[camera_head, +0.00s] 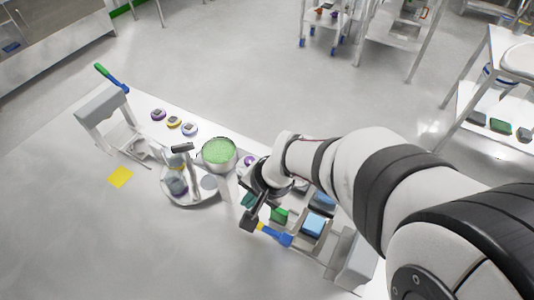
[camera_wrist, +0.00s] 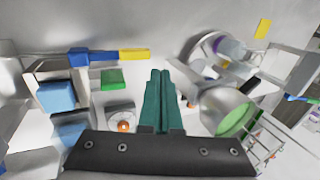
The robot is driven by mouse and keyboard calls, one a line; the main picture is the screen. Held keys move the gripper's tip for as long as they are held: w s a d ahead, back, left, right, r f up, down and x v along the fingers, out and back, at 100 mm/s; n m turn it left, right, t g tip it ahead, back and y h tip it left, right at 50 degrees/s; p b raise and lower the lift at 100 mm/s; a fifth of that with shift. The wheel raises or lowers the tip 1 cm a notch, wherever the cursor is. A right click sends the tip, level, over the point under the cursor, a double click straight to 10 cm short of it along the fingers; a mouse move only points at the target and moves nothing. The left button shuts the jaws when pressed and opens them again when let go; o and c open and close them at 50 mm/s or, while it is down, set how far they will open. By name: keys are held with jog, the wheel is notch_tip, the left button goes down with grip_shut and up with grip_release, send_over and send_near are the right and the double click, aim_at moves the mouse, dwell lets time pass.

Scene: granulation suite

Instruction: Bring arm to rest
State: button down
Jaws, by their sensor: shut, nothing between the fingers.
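My gripper (camera_head: 247,199) hangs over the right half of the white bench, its arm reaching in from the right of the head view. In the wrist view its two teal fingers (camera_wrist: 160,75) lie together, shut with nothing between them. A metal bowl of green granules (camera_head: 218,152) stands left of the gripper; it also shows in the wrist view (camera_wrist: 235,118). My arm and wrist hide part of the bench behind the gripper.
A blue-and-yellow handled tool (camera_head: 275,235), a green block (camera_head: 279,215) and a blue block (camera_head: 313,226) are close to the gripper. A round platform with a jar (camera_head: 176,184) stands left. Three small round dishes (camera_head: 174,122) lie farther back. A yellow square (camera_head: 120,177) is at the left.

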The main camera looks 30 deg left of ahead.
notch_tip(320, 180, up, 6)
jog(key=s+d+r+m+h, duration=0.1)
jog(key=d, duration=0.7)
jog(key=s+d+r+m, duration=0.1)
jog(key=d+r+m, duration=0.1)
jog(key=d, duration=0.6)
jog(key=s+d+f+m+h, duration=0.1)
jog(key=s+d+m, duration=0.1)
jog(key=s+d, duration=0.6)
jog(key=shift+d+f+m+h, duration=0.3)
jog(key=shift+d+f, duration=0.1)
jog(key=shift+d, duration=0.6)
